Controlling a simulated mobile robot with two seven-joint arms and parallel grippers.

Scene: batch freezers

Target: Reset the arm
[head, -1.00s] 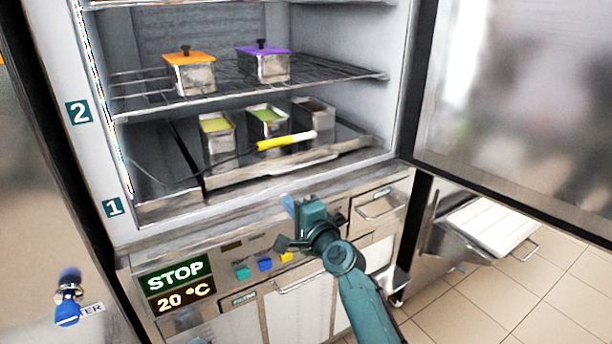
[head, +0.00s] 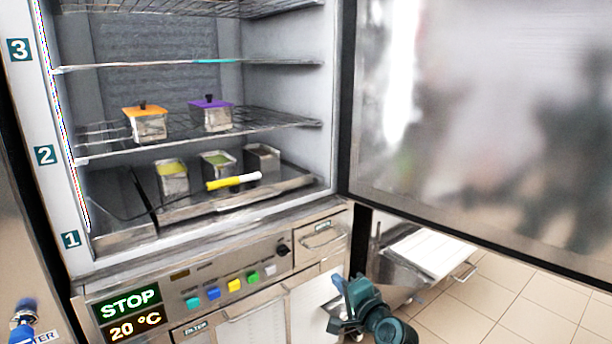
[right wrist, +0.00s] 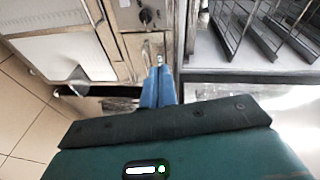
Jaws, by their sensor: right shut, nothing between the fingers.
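My right gripper (head: 337,284) is in the lower middle of the head view, in front of the freezer's lower front panel and near the open door's lower edge. Its blue fingers also show in the right wrist view (right wrist: 159,88), close together with nothing between them. The arm behind it runs off the bottom of the head view. My left gripper is not in view.
The open freezer holds an orange-lidded container (head: 150,125), a purple-lidded container (head: 212,117) and open containers below, beside a yellow-and-white-handled tool (head: 234,182). The open door (head: 470,130) fills the right. A control panel with STOP display (head: 129,304) is below.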

